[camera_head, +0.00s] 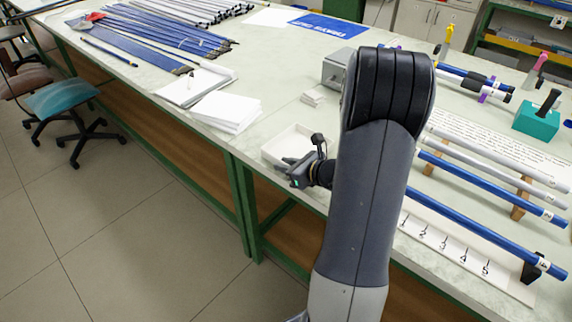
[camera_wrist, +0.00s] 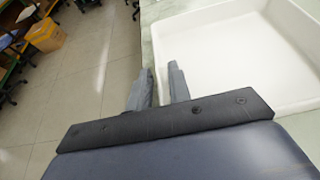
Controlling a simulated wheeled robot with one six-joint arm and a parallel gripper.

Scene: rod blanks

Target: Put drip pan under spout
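The drip pan, a shallow white square tray (camera_head: 290,143), sits on the table near its front edge, left of my arm. It fills the right of the wrist view (camera_wrist: 235,55) and looks empty. My gripper (camera_head: 289,171) is at the pan's near side. In the wrist view its two fingers (camera_wrist: 161,84) are a little apart, with the pan's rim just ahead and to the right. I cannot tell whether the rim lies between the fingers. A grey box-shaped unit (camera_head: 338,68) stands behind the pan, partly hidden by my arm. No spout is clearly visible.
A small white stack (camera_head: 313,97) lies between pan and grey unit. White paper stacks (camera_head: 225,112) lie left of the pan. Blue rods on wooden supports (camera_head: 485,190) lie on the right. The floor (camera_head: 130,230) in front is open.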

